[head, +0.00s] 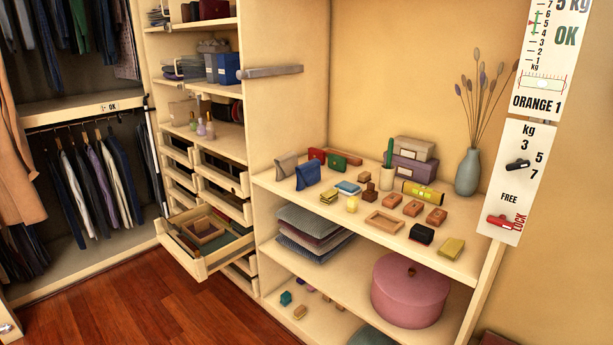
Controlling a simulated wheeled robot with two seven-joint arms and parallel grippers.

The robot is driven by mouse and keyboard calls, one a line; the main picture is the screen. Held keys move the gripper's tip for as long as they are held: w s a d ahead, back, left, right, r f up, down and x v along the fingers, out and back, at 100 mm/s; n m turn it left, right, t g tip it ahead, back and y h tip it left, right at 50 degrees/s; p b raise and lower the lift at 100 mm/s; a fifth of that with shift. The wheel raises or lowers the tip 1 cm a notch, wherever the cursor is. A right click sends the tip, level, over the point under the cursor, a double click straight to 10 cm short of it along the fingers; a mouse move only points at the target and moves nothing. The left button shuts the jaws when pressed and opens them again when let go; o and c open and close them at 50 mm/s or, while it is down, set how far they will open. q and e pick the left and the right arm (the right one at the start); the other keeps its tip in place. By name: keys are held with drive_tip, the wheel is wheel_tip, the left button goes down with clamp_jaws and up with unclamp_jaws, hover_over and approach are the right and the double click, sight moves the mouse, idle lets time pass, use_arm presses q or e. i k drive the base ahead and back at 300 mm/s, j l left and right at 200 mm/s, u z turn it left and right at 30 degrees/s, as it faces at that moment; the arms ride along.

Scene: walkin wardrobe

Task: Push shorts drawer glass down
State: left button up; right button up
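A stack of drawers (222,171) with light frames and dark, possibly glass, fronts stands in the middle-left of the head view. One lower drawer (200,268) is pulled out over the floor. It holds a small wooden divider box (203,232) and folded dark and coloured cloth (232,246). I cannot make out a separate glass panel on it, nor a label naming it the shorts drawer. Several other drawers look shut. Neither of my grippers is in view.
Right of the drawers, a shelf (290,198) holds bags, boxes and a vase (468,172). A pink round box (410,290) sits below. A grey rod (270,72) sticks out above. Clothes hang at left. The wooden floor (140,300) before the open drawer is clear.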

sight(174, 230)
drive_tip(key=i+j+u, duration=0.3)
drive_tip(key=i, duration=0.55)
drive_tip(key=i+u, duration=0.35)
drive_tip(key=i, duration=0.45)
drive_tip(key=i+j+z, duration=0.1)
drive_tip(key=i+z, duration=0.2)
drive_tip(key=i, duration=0.2)
drive_tip(key=i+j+z, duration=0.25)
drive_tip(key=i, duration=0.2)
drive_tip(key=i+j+z, duration=0.3)
drive_tip(key=i, duration=0.15)
drive_tip(key=i+l, duration=0.05)
